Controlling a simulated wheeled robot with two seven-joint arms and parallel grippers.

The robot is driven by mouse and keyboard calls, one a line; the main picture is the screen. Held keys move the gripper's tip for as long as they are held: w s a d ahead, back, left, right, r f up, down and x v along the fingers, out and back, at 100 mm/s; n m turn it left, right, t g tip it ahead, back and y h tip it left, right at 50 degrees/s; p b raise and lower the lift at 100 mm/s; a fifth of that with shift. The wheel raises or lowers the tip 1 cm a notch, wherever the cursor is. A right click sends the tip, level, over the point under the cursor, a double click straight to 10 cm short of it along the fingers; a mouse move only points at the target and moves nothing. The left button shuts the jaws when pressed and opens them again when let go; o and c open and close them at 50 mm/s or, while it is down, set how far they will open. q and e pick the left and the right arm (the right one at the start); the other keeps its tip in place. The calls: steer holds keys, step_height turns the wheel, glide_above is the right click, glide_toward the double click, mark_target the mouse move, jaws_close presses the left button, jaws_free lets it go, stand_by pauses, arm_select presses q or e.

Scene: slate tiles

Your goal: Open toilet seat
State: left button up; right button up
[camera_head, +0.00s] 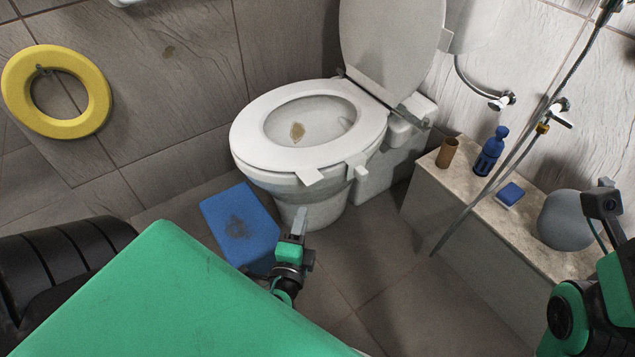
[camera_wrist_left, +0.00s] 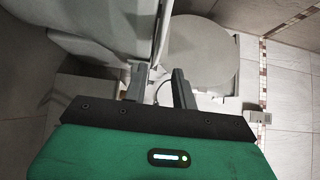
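The white toilet (camera_head: 310,205) stands at the centre back of the head view. Its lid (camera_head: 390,40) is up. The ring seat (camera_head: 250,140) lies flat on the bowl, with a pale tab (camera_head: 310,177) at its front edge. My left gripper (camera_head: 299,222) is low in front of the bowl, below the tab and apart from the seat in the picture. In the left wrist view its two fingers (camera_wrist_left: 161,88) are spread, with nothing clearly held between them. Part of my right arm shows at the right edge; its fingers cannot be made out.
A blue mat (camera_head: 238,225) lies on the floor left of the toilet. A ledge (camera_head: 440,185) on the right holds a brown cup (camera_head: 447,153), a blue bottle (camera_head: 490,152) and a grey round object (camera_head: 565,220). A shower hose hangs before it. A yellow ring (camera_head: 95,100) hangs left.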

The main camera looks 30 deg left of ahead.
mark_target(313, 178)
arm_select(q)
steer(key=x, duration=1.3)
steer(key=shift+c, duration=0.5)
steer(key=shift+d, duration=0.1)
jaws_close()
